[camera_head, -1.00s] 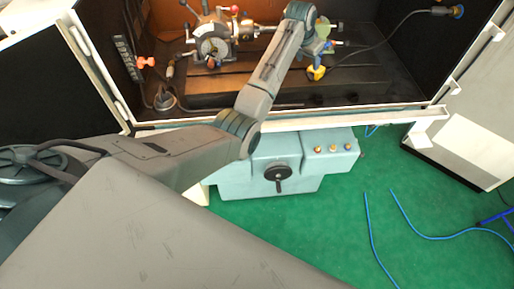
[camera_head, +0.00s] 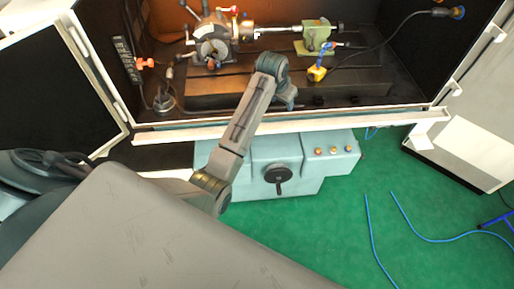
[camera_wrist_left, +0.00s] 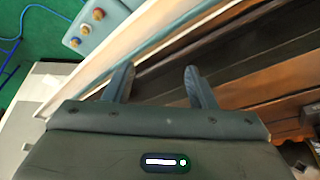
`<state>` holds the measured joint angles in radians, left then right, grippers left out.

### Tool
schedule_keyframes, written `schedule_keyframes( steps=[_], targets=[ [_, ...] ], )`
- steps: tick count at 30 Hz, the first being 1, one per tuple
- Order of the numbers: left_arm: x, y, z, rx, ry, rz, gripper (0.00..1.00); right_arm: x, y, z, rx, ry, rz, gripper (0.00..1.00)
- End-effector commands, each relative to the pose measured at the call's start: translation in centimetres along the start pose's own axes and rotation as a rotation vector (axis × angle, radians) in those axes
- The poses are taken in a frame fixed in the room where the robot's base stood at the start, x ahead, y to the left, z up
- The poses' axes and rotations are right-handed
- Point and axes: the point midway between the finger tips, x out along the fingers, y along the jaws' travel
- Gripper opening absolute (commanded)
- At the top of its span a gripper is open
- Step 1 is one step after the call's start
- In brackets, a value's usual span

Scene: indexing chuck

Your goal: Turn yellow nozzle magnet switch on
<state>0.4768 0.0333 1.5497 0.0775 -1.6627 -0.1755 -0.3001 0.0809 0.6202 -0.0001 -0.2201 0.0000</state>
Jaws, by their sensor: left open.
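A small yellow magnet base (camera_head: 317,74) with blue on it sits on the machine bed, right of centre in the head view, just in front of the green tailstock. A dark hose runs from it to the right. Its switch is too small to make out, so I cannot tell its setting. My left gripper (camera_head: 291,103) is left of and nearer than the yellow base, apart from it, above the front of the bed. In the left wrist view my left gripper (camera_wrist_left: 157,80) has its two fingers spread with nothing between them. My right gripper is not in view.
The indexing chuck (camera_head: 212,45) stands at the left of the bed, the green tailstock (camera_head: 316,36) at the right. An orange-topped fitting (camera_head: 145,63) is by the left wall. A pale front rail (camera_head: 330,124) edges the enclosure. The bed's right front is clear.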

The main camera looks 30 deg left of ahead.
Motion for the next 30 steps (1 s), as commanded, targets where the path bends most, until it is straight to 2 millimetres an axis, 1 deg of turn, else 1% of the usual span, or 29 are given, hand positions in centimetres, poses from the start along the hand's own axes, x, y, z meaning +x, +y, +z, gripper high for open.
schedule_keyframes(
  steps=[1,3,13,18,24,30],
  targets=[
    [0.3,0.0,1.1,-0.003,-0.003,-0.004,0.51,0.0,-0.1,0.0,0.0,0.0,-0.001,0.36],
    [0.6,0.1,2.5,-0.008,-0.006,-0.009,0.51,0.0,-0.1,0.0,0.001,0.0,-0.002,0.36],
    [2.0,0.5,9.0,-0.03,-0.019,-0.03,0.51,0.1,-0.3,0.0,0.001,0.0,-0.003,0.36],
    [3.2,0.6,12.1,-0.041,-0.028,-0.039,0.51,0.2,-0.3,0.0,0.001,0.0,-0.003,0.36],
    [5.1,0.7,15.0,-0.052,-0.037,-0.047,0.51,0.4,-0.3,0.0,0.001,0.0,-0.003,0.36],
    [6.3,0.7,16.4,-0.058,-0.043,-0.051,0.51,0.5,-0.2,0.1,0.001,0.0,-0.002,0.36]
  ],
)
